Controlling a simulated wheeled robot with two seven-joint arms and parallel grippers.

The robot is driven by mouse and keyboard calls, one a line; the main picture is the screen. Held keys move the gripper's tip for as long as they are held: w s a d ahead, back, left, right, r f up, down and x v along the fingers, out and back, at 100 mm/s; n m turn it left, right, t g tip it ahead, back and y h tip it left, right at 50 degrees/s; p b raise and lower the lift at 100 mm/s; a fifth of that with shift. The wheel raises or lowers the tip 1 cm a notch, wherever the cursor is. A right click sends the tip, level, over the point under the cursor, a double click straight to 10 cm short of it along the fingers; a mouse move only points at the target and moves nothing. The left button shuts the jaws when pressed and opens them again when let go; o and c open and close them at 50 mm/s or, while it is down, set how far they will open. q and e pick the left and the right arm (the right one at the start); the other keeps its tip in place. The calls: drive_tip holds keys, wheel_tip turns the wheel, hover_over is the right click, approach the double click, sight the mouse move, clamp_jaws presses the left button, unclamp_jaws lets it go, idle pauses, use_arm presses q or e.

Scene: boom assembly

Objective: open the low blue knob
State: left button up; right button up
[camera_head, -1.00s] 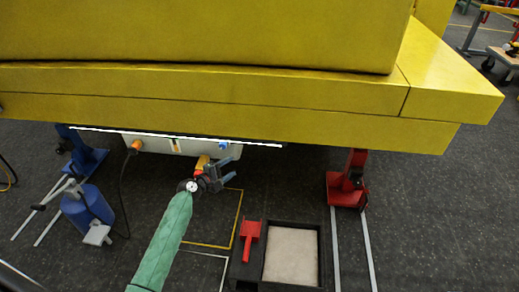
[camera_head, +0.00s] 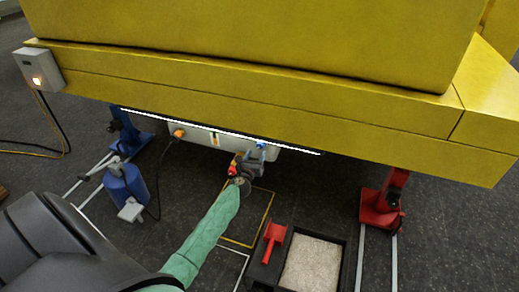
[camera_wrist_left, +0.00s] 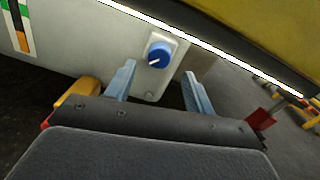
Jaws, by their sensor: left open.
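The low blue knob (camera_wrist_left: 158,54) sits on a pale plate on the grey panel under the yellow boom. It is round with a white pointer mark. In the head view the blue knob (camera_head: 261,146) shows small, close to my left gripper (camera_head: 257,166). In the left wrist view my left gripper (camera_wrist_left: 158,88) is open and empty. Its two light blue fingers point at the panel, one on each side of the knob's plate, and the knob lies ahead of them. I cannot tell the exact gap to the knob. My right gripper is not in view.
The yellow boom (camera_head: 250,85) overhangs the panel (camera_head: 200,137), with a white light strip (camera_head: 220,131) along its lower edge. A blue canister (camera_head: 125,185) stands left. A red stand (camera_head: 385,200) and a black tray (camera_head: 345,262) with a red scoop (camera_head: 273,238) are right.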

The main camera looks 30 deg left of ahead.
sight(260, 147)
use_arm(q)
drive_tip(key=shift+b+x, duration=0.4)
drive_tip(key=shift+x, duration=2.25)
drive_tip(key=c, duration=1)
